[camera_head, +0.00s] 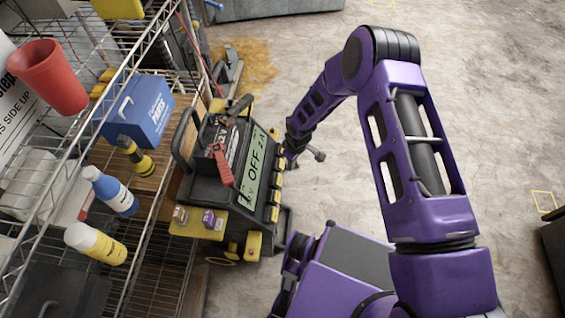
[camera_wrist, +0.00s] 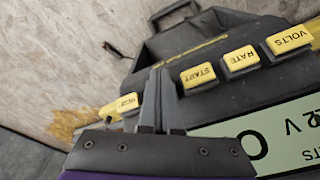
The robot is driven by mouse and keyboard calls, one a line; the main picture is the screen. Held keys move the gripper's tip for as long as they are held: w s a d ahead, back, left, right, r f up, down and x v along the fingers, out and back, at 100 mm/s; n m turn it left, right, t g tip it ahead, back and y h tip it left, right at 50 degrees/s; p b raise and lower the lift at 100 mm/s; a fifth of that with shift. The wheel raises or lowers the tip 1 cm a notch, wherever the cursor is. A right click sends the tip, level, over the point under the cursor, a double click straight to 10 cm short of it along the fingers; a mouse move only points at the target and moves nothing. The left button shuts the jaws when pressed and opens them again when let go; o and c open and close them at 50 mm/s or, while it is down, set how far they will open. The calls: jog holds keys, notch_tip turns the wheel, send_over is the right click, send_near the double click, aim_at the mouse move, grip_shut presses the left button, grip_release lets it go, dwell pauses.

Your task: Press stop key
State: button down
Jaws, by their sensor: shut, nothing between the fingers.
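A dark charger with yellow keys stands beside the shelf in the head view (camera_head: 233,215). Its display (camera_head: 255,170) reads "OFF 2A". In the wrist view yellow keys marked START (camera_wrist: 199,76), RATE (camera_wrist: 240,59) and VOLTS (camera_wrist: 289,40) form a row. Another yellow key (camera_wrist: 127,104) lies left of my fingers; its label is too small to read surely, so I cannot confirm it is the stop key. My gripper (camera_wrist: 158,72) is shut and empty, its fingers between this key and START. Contact with the casing cannot be told. In the head view the fingertips are hard to make out.
A wire shelf on the left holds a blue box (camera_head: 139,113), a red cup (camera_head: 49,77) and bottles (camera_head: 95,243). Red and black clamps (camera_head: 222,166) lie on the charger beside the display. The concrete floor on the right is largely open.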

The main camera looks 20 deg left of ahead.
notch_tip(320, 180, up, 17)
jog(key=d+p, duration=0.1)
jog(key=p, duration=0.1)
jog(key=shift+s+d+r+p, duration=0.15)
jog(key=shift+s+d+p, duration=0.1)
jog(key=shift+d+p, duration=0.1)
jog(key=shift+w, duration=0.1)
dwell(0.7)
